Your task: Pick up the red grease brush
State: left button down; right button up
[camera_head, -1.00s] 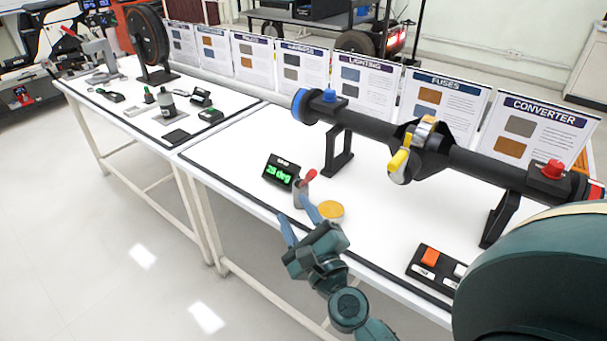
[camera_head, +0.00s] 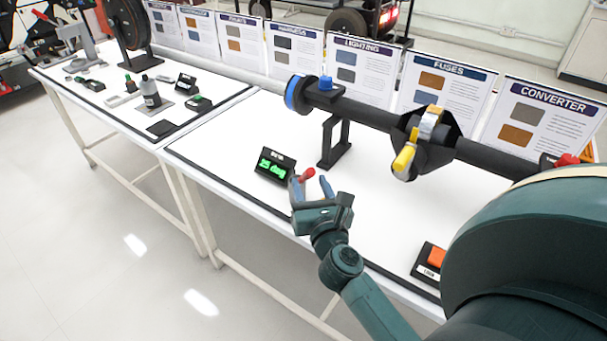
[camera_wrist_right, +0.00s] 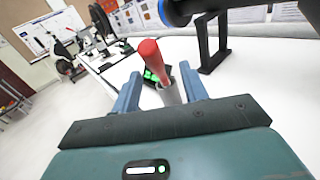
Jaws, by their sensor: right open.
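The red grease brush (camera_head: 307,174) has its red handle end up, leaning slightly. It stands in a small grey holder on the white bench, just right of the black display box. In the right wrist view the red handle (camera_wrist_right: 150,58) rises between the two blue fingers, and the grey holder (camera_wrist_right: 170,93) shows just below it. My right gripper (camera_head: 312,188) is open, its fingers either side of the brush with gaps visible; it also shows in the right wrist view (camera_wrist_right: 159,88). The gripper hides the lower holder in the head view. My left gripper is not in view.
A black shaft (camera_head: 378,117) on stands (camera_head: 333,142) runs behind. A button box with an orange button (camera_head: 431,263) sits at the front right. Sign boards (camera_head: 352,68) line the back.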

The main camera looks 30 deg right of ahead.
jog(key=x, duration=0.5)
jog(key=shift+w+p, duration=0.25)
jog(key=shift+p, duration=0.05)
grip_shut()
